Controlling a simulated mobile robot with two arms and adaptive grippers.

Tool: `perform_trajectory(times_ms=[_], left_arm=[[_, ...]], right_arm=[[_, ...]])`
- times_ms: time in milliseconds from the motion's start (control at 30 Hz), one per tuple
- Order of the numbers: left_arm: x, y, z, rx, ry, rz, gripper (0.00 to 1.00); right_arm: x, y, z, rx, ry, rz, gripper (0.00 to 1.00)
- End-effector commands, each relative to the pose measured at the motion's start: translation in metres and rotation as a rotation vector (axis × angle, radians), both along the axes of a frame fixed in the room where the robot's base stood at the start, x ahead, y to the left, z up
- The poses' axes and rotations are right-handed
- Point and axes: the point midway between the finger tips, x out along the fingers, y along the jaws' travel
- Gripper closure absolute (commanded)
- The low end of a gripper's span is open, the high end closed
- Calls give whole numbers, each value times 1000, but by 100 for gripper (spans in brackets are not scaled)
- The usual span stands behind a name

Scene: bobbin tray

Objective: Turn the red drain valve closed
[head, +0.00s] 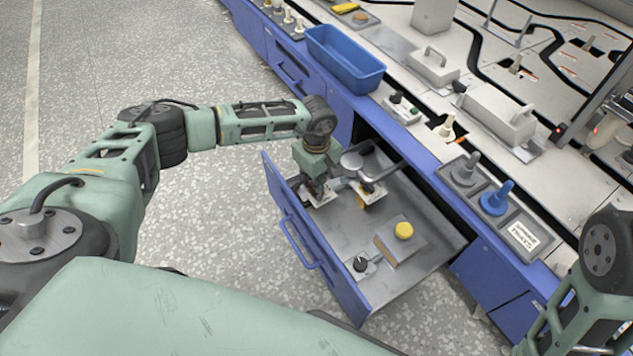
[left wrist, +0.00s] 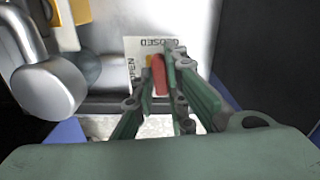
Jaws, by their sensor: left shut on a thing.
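The red valve handle (left wrist: 159,78) shows in the left wrist view, over a white plate (left wrist: 133,44) marked CLOSED along its far edge and OPEN along its left edge. The handle runs roughly up and down in that view, its far end toward the CLOSED word. My left gripper (left wrist: 160,82) is shut on the handle, with fingers on both sides. In the head view my left gripper (head: 318,184) reaches down into the open drawer, at the white plate (head: 323,198); the handle is hidden there. My right arm shows at the lower right, its gripper out of view.
A metal faucet-like fitting (left wrist: 48,88) stands close left of my left gripper in the wrist view. The open drawer (head: 343,229) also holds a yellow button (head: 403,230) and a black knob (head: 360,264). A blue bin (head: 345,59) stands on the bench above.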

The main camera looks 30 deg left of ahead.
Motion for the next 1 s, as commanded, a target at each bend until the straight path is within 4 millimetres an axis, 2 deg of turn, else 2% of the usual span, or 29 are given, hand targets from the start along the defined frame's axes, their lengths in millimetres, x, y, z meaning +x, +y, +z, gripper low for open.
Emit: perform_trajectory(times_ms=[300,800,833,1000], left_arm=[[0,0,0,-1,0,-108,100],[0,-1,0,-1,0,-127,100],[0,-1,0,-1,0,-127,87],[0,-1,0,-1,0,-126,72]], right_arm=[[1,0,1,1,1,0,60],[2,0,0,1,4,0,60],[2,0,0,1,5,0,60],[2,0,0,2,6,0,60]])
